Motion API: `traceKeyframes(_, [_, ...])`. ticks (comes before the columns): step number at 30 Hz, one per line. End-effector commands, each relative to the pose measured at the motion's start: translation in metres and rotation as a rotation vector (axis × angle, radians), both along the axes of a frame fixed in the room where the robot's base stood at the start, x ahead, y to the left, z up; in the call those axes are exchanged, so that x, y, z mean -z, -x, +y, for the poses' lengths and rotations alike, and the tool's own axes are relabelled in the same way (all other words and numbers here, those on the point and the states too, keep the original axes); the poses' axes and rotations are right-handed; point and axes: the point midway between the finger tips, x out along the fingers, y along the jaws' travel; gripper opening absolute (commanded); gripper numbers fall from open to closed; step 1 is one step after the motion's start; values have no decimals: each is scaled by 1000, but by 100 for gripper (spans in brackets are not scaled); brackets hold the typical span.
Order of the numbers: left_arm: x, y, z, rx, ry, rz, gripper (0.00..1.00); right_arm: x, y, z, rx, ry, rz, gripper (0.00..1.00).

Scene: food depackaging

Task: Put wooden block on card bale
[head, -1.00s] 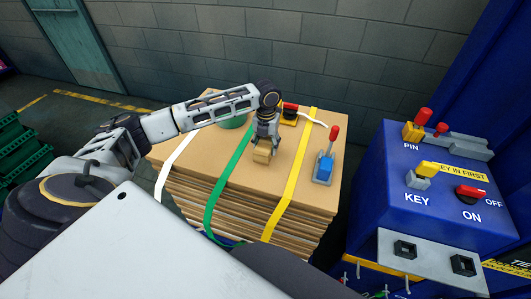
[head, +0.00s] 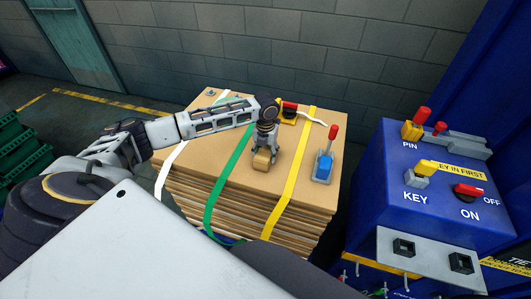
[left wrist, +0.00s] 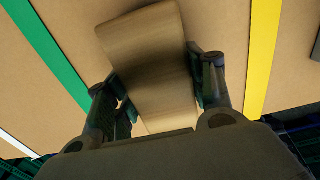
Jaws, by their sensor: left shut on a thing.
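The wooden block (head: 262,160) is at the top of the card bale (head: 221,173), between the green strap and the yellow strap. My left gripper (head: 265,152) points down and is shut on the block. In the left wrist view the wooden block (left wrist: 152,62) sits between the two fingers (left wrist: 157,85), with the bale's brown card behind it. I cannot tell whether the block touches the card. My right gripper is not in view.
White, green (head: 228,172) and yellow (head: 293,170) straps cross the bale. A blue tool with a red lever (head: 323,165) and a red-and-yellow tool (head: 289,113) lie on top. A blue control box (head: 440,185) stands to the right. Green crates (head: 20,150) are at left.

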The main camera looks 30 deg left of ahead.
Motion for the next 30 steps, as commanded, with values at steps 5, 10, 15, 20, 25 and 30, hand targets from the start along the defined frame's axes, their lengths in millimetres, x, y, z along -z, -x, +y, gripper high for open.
traceKeyframes(5, [0,0,0,0,1,-1,24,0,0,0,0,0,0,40])
traceKeyframes(10, [1,0,0,0,0,0,24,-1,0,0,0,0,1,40])
traceKeyframes(15, [2,0,0,0,0,0,70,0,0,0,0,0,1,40])
traceKeyframes(20, [2,0,0,0,0,0,75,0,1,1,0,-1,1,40])
traceKeyframes(25, [2,0,0,0,0,0,75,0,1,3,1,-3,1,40])
traceKeyframes(30, [-1,0,0,0,1,-1,75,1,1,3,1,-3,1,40])
